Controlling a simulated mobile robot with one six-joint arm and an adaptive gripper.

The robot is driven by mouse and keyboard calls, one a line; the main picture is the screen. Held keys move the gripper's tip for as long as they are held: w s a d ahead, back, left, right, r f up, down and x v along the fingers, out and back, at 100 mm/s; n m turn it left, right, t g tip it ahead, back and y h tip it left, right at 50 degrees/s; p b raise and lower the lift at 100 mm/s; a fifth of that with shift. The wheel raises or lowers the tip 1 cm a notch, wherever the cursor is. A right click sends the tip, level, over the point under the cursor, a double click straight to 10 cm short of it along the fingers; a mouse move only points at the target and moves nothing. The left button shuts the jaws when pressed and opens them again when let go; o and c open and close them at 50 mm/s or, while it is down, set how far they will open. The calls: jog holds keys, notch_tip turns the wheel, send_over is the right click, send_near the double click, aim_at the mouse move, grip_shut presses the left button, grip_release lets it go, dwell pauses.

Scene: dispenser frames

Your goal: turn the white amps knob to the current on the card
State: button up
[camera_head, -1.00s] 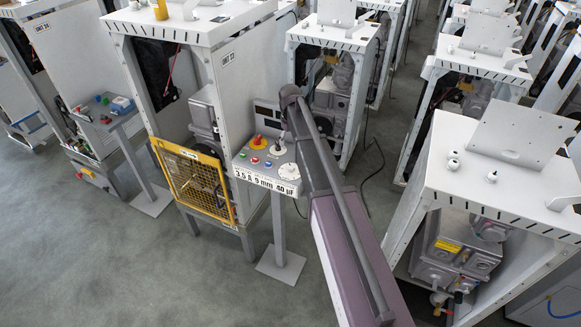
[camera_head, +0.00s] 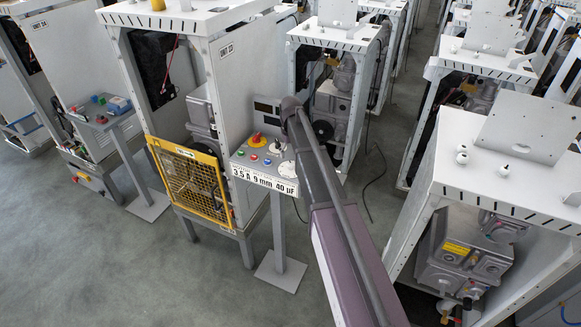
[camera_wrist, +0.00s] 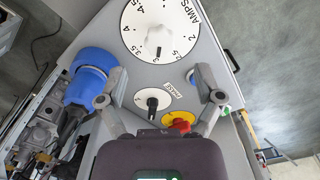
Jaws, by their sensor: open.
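The white amps dial (camera_wrist: 150,16) is at the top of the wrist view, with a small white knob (camera_wrist: 160,36) at its centre. The knob's dark tip points down, near the 3 mark. The card (camera_head: 265,180) on the front of the control panel reads 3.5 A, 9 mm, 40 µF. My gripper (camera_wrist: 160,78) is open and empty. Its fingers are spread below the dial in the wrist view, apart from the knob. In the head view the amps dial (camera_head: 287,168) is small at the panel's right end, and the fingers are hard to make out.
A small phase dial (camera_wrist: 152,102) and a red knob (camera_wrist: 181,126) on a yellow disc lie between my fingers in the wrist view. Blue parts (camera_wrist: 92,72) sit beside the left finger. A yellow mesh guard (camera_head: 190,185) stands left of the panel. Grey floor is clear in front.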

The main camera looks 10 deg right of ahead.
aim_at(291, 163)
jog(key=shift+f+b, duration=2.25)
jog(key=shift+f, duration=0.3)
jog(key=c, duration=1.1)
